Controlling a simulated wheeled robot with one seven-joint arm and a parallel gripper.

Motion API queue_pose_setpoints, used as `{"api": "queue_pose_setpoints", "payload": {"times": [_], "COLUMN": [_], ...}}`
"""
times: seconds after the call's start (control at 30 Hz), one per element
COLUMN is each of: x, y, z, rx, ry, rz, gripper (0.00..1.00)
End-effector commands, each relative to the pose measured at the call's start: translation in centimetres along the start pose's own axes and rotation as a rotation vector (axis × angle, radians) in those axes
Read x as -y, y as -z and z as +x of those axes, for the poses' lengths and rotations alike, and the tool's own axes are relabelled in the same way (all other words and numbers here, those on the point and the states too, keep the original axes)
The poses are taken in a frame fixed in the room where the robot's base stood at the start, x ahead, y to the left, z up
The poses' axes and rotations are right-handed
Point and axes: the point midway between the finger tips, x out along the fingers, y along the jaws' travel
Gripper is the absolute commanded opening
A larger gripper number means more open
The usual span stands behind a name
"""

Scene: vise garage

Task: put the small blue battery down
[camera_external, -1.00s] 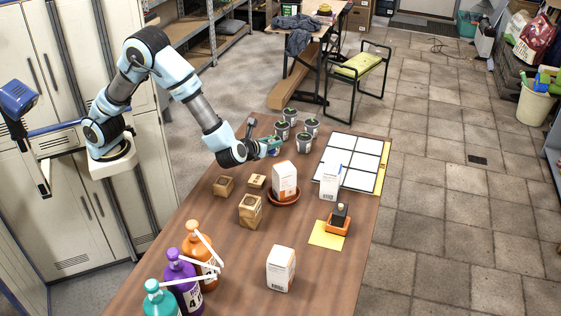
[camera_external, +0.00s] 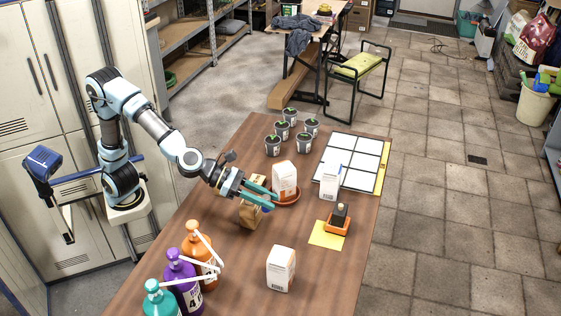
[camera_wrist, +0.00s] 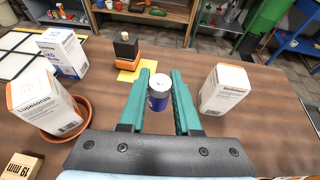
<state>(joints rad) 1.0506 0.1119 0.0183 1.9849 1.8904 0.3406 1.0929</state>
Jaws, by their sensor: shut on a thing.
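The small blue battery (camera_wrist: 159,98) is between the two teal fingers of my gripper (camera_wrist: 160,90) in the wrist view. It has a pale round top and a blue side, and it looks upright. My gripper (camera_external: 272,199) is shut on it. In the external view my gripper is over the table (camera_external: 225,268), in front of the white and orange box in the round dish. Only a little of the battery shows there, below the fingertips. I cannot tell exactly how high it is above the table.
A box (camera_external: 284,178) stands in a terracotta dish (camera_external: 289,200). Wooden blocks (camera_external: 250,213) are partly behind my gripper. Another box (camera_external: 281,268) stands nearer. Bare wood lies between them.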

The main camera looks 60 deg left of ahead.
Motion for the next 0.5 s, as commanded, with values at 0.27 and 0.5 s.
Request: {"api": "queue_pose_setpoints", "payload": {"times": [0.27,0.5], "x": [5.6,6.7], "y": [3.5,3.5], "z": [-1.7,-2.6], "rx": [0.004,0.000], "ry": [0.258,0.309], "rz": [0.106,0.127], "gripper": [0.00,0.00]}}
